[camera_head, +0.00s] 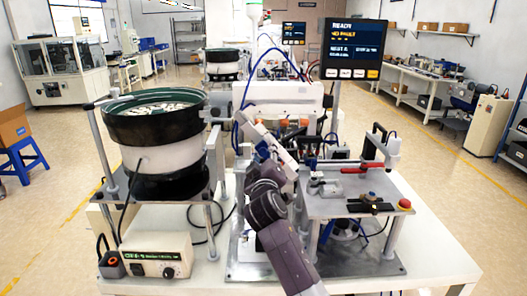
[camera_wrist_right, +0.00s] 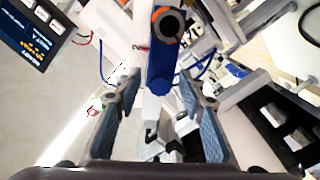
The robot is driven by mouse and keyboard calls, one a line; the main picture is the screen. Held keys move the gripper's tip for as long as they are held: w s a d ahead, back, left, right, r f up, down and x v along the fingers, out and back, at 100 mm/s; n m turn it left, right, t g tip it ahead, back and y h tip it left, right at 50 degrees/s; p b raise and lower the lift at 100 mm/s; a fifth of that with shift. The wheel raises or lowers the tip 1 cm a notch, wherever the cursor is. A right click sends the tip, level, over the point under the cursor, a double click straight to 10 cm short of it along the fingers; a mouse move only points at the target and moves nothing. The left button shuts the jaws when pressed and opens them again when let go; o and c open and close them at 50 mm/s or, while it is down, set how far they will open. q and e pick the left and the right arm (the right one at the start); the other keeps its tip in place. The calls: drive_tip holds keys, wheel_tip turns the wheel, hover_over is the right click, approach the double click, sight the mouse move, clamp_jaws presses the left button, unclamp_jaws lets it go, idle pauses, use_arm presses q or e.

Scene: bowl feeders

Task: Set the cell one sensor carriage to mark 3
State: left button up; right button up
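My right arm rises from the bottom of the head view to the middle of the feeder machine. My right gripper (camera_head: 277,140) is there, partly hidden by its own wrist. In the right wrist view my right gripper (camera_wrist_right: 160,98) has its two blue-grey finger pads wide apart, with gaps on both sides. I cannot tell for sure whether these belong to the sensor carriage. Mark numbers are not readable. My left gripper is not in view.
A bowl feeder (camera_head: 160,150) stands left of my arm, above a control box (camera_head: 158,256). To the right are a fixture plate (camera_head: 340,207), a red-handled clamp (camera_head: 362,168) and a red button (camera_head: 404,204). A screen (camera_head: 354,48) stands behind. Cables hang around the machine.

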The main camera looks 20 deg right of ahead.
drive_tip(key=shift+w+d, duration=0.1)
drive_tip(key=shift+w, duration=0.4)
clamp_jaws()
